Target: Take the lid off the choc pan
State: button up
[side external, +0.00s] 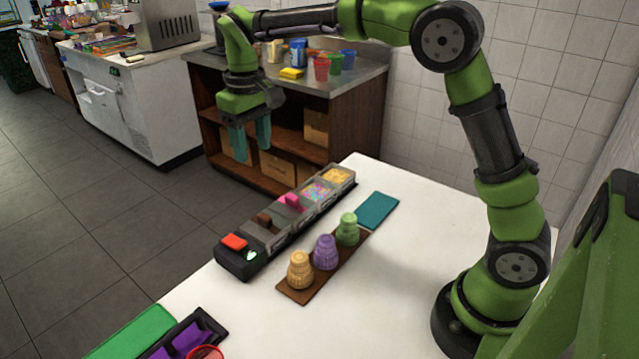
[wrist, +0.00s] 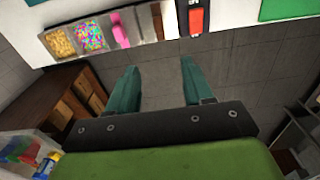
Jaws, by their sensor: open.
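A dark topping rack (side external: 232,262) lies along the far left edge of the white table. The choc pan is in its nearer half, under a grey lid with a brown handle (side external: 264,219); the brown handle also shows at the top of the wrist view (wrist: 157,20). The lid appears seated, and the pan's contents are hidden. My gripper (side external: 250,140) is open and empty, pointing down, high above and beyond the rack, over the floor side. In the wrist view my gripper's teal fingers (wrist: 160,70) are apart with only floor between them.
Beside the choc lid are a pink handle (side external: 291,201), a sprinkles pan (side external: 317,191), a yellow topping pan (side external: 339,175) and a red block (side external: 234,242).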

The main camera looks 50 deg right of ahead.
aim_at(264, 216)
jog(key=f, duration=1.7)
jog(key=shift+s+d, duration=0.1)
jog(key=shift+s, duration=0.3)
grip_shut()
